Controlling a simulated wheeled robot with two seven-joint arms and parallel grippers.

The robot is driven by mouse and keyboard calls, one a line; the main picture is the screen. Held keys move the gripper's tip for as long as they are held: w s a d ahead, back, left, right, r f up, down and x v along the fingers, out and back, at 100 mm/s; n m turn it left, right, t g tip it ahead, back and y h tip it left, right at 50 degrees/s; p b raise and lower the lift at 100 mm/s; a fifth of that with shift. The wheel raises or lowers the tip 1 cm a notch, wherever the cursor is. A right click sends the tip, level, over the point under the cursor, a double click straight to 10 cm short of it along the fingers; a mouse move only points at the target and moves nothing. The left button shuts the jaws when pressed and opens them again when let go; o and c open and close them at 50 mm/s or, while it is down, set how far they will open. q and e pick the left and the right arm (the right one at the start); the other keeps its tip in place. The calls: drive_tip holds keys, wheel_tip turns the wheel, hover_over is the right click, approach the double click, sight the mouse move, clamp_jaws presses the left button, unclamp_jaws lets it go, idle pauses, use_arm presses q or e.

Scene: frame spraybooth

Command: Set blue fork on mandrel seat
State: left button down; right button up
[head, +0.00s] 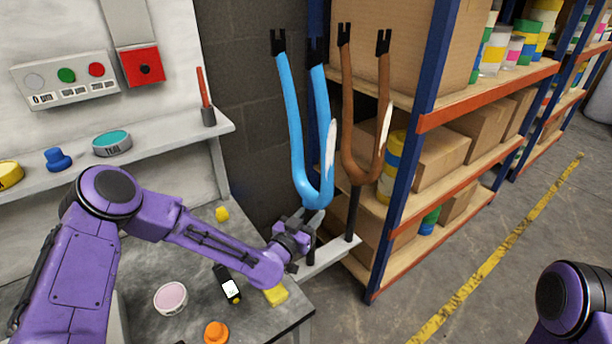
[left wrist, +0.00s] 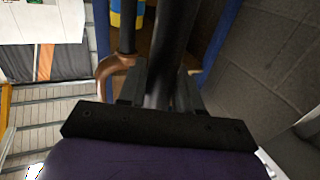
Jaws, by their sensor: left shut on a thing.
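The blue fork (head: 289,130) stands upright, legs up, with black tips and a white patch on its right leg. My left gripper (head: 313,217) is shut on it just below the crown. In the left wrist view, a dark tube (left wrist: 168,75) runs between the jaws. Below the gripper, a dark upright piece (head: 311,248) reaches down to a light grey rail (head: 335,255); I cannot tell whether it is the fork's stem or a mandrel, or whether the fork is seated. My right gripper is not in view.
A brown fork (head: 348,110) stands upright on a dark post (head: 353,212) close to the right. Behind it is a shelf rack (head: 440,205) with boxes. A grey bench (head: 255,318) at lower left holds a pink-topped tub (head: 171,298), an orange knob (head: 216,331) and a yellow block (head: 276,295).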

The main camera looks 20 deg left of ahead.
sight(311, 188)
use_arm(q)
drive_tip(key=shift+r, duration=0.2)
drive_tip(key=shift+r+p, duration=4.5)
drive_tip(key=shift+r, duration=1.15)
